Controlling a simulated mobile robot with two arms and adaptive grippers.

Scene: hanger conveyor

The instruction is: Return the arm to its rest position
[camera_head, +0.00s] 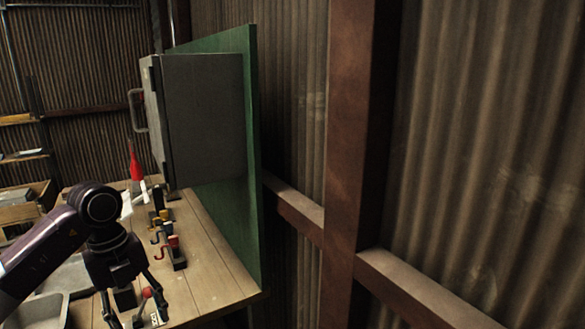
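My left arm comes in from the lower left, and its gripper (136,312) points down over the near end of the wooden bench (215,265). Its two fingers are spread apart with nothing seen held between them. A small red-knobbed part (147,293) shows between or behind the fingers; I cannot tell whether they touch it. My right arm and gripper are not in view.
A grey cabinet (205,115) with a side handle (137,110) stands against a green panel (251,160). Small hooked stands (174,252) and a red bottle (135,165) are on the bench. A grey bin (40,308) is lower left. A corrugated wall (490,140) fills the right.

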